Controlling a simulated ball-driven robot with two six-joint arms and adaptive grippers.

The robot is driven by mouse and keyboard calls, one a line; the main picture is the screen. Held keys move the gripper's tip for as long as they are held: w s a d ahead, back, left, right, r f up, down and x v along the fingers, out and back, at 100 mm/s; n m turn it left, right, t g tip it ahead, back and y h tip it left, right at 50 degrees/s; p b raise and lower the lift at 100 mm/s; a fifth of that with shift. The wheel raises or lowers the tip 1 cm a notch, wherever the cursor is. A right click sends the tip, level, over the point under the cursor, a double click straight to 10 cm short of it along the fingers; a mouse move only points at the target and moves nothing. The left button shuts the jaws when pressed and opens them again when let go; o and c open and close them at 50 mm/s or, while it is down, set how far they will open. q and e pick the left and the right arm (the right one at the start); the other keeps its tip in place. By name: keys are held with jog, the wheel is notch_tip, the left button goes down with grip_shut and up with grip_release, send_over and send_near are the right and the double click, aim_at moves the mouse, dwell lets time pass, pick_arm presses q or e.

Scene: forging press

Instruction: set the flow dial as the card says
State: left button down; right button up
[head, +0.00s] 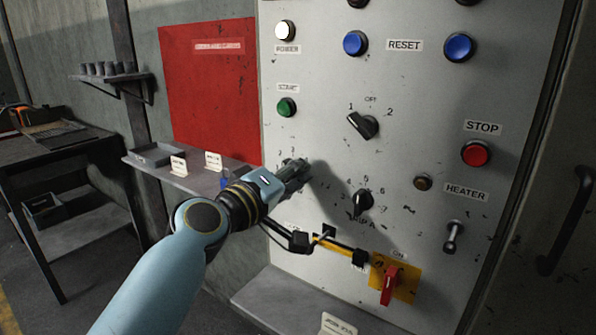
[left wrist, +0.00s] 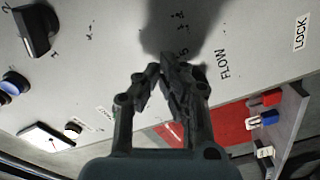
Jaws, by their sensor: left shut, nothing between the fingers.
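My left gripper (head: 303,168) is in front of the grey control panel (head: 330,80), its fingers closed together and empty. In the left wrist view the shut fingertips (left wrist: 160,70) are over small dial numbers near the FLOW label (left wrist: 222,65). The flow dial itself is hidden behind the fingers, so its setting cannot be seen. I cannot tell whether the fingers touch it. Small white cards (head: 179,166) (head: 213,161) stand on the side shelf, and another card (head: 338,325) is at the bottom ledge. Their writing is too small to read.
A black pressure dial (head: 363,203) is right of the gripper, with a selector knob (head: 363,125) above. A green START button (head: 287,107), a red STOP button (head: 477,153), a heater toggle (head: 453,236) and a red switch handle (head: 390,285) are also on the panel.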

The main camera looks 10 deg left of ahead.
pick_arm(q)
jog(key=shift+w+a, duration=0.2)
jog(key=shift+a, duration=0.35)
jog(key=shift+r, duration=0.1)
dwell(0.4)
jog(key=shift+a, duration=0.15)
dwell(0.6)
jog(key=shift+w+b, duration=0.1)
jog(key=shift+b, duration=0.2)
dwell(0.3)
jog(key=shift+a, duration=0.3)
dwell(1.0)
jog(key=shift+w+a+b, duration=0.1)
jog(key=shift+b, duration=0.35)
dwell(0.9)
jog(key=shift+a+f+b, duration=0.25)
jog(key=shift+f+b, duration=0.1)
dwell(1.1)
jog(key=shift+w+a+f+b, duration=0.1)
jog(key=shift+f+b, duration=0.05)
jog(key=shift+b, duration=0.15)
dwell(1.2)
